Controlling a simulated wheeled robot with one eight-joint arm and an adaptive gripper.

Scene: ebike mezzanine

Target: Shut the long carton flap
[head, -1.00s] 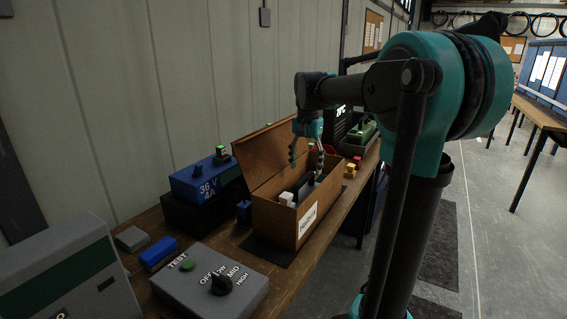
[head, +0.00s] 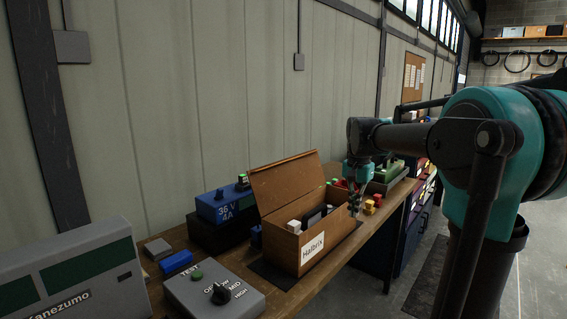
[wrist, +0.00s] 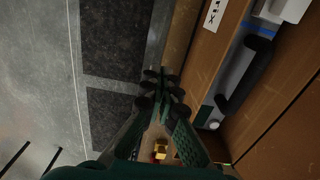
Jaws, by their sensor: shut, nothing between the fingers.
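The brown carton (head: 336,250) with a white "Halbrix" label stands on the workbench. Its long flap (head: 286,186) is up at the back, tilted away from the opening. Inside are a white block and dark items. My gripper (head: 355,210) is shut and empty at the carton's right end, beside its front right corner; whether it touches cannot be told. In the wrist view the closed fingertips (wrist: 160,88) are just left of the carton's front wall (wrist: 207,70), over the bench-edge side. The flap is not clearly identifiable in the wrist view.
A blue 36 V box (head: 222,206) stands left of the carton. A grey control box (head: 212,294) with a knob is nearer. Red and yellow blocks (head: 372,205) and a green item lie beyond the gripper. Open floor (wrist: 40,80) lies beyond the bench's front edge.

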